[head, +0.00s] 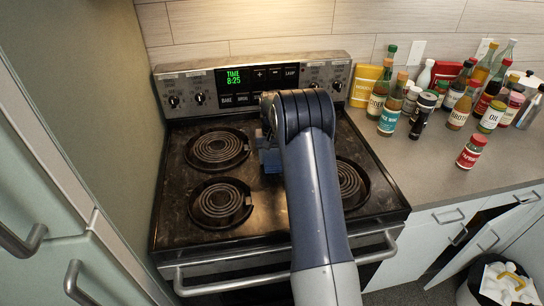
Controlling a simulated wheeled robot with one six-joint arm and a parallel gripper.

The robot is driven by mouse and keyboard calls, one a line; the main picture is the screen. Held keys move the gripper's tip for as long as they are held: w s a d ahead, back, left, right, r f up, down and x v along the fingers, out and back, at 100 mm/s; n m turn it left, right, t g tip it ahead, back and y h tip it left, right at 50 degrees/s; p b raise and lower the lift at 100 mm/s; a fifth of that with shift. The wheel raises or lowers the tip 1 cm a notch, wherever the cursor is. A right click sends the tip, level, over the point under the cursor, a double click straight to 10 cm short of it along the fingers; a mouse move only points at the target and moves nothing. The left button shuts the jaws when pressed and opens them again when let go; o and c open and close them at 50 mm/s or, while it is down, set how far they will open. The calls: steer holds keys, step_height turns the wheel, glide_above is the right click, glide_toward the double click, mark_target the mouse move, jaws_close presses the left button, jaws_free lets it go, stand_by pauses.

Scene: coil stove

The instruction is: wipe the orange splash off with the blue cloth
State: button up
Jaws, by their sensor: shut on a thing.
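The coil stove (255,215) has a black top with coil burners. My gripper (268,142) is over the middle of the stove top, right of the back left burner, and mostly hidden behind my arm. It is shut on the blue cloth (270,160), which shows as a small blue patch just below it. I cannot tell whether the cloth touches the stove top. No orange splash shows; my arm covers part of the middle and right of the stove top.
The stove's back panel (205,92) with knobs and a clock stands close behind my gripper. Several bottles and jars crowd the counter (430,165) to the right. A tall cabinet (70,150) borders the left. The left burners (220,202) are uncovered.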

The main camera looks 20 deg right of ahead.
steer(key=shift+s+d+r, duration=0.1)
steer(key=shift+s+d, duration=0.1)
steer(key=shift+d, duration=0.7)
steer(key=shift+s+d, duration=0.15)
steer(key=shift+d, duration=0.85)
steer(key=shift+f, duration=0.2)
steer(key=shift+w+a+f, duration=0.1)
steer(key=shift+a+f, duration=0.05)
steer(key=shift+a, duration=0.9)
steer(key=shift+w+a+f, duration=0.1)
steer(key=shift+a, duration=0.9)
steer(key=shift+r, duration=0.1)
steer(key=shift+w+r+p, duration=0.15)
steer(key=shift+r+p, duration=1.65)
steer(key=shift+r, duration=1.2)
